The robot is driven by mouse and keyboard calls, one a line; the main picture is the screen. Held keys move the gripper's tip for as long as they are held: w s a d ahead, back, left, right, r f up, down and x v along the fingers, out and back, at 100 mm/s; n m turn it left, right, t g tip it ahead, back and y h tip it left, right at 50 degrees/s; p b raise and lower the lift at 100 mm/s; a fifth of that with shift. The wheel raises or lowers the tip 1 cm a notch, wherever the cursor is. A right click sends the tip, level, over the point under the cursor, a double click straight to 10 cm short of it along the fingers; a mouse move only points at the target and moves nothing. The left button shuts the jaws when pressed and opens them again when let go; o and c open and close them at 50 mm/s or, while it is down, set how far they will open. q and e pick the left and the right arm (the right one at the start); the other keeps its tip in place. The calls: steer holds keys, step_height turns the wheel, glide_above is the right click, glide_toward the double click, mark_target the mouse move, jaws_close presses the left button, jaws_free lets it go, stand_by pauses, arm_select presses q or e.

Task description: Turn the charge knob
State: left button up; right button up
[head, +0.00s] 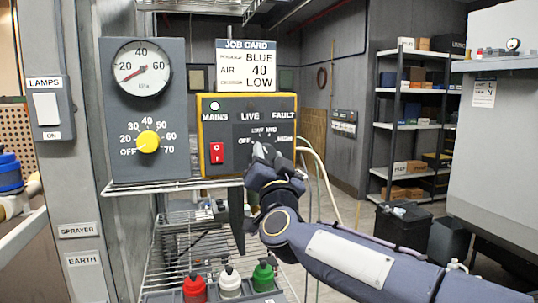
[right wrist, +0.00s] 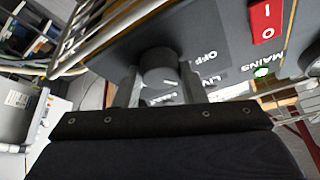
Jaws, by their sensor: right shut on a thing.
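The charge knob (right wrist: 158,68) is a grey round knob on the dark face of the yellow-edged control box (head: 199,135). In the head view my right gripper (head: 262,156) covers it, with OFF, LOW, MID and HIGH printed around. In the right wrist view the fingers of my right gripper (right wrist: 160,82) stand on both sides of the knob and are shut on it. A short white mark shows on the knob; which label it points at I cannot tell for sure. The job card (head: 247,66) reads BLUE, 40 and LOW. My left gripper is out of view.
A red mains switch (head: 217,153) and a lit green lamp (head: 214,106) are on the same box. Left of it, a grey panel carries a gauge (head: 142,67) and a yellow knob (head: 148,142). Red, white and green bottles (head: 230,282) stand below. Hoses hang right of the box.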

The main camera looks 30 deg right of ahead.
steer(key=shift+m+g+h, duration=0.3)
steer(key=shift+m, duration=0.5)
steer(key=o, duration=1)
steer(key=b+v, duration=0.1)
steer(key=v, duration=0.7)
steer(key=shift+w+a, duration=0.1)
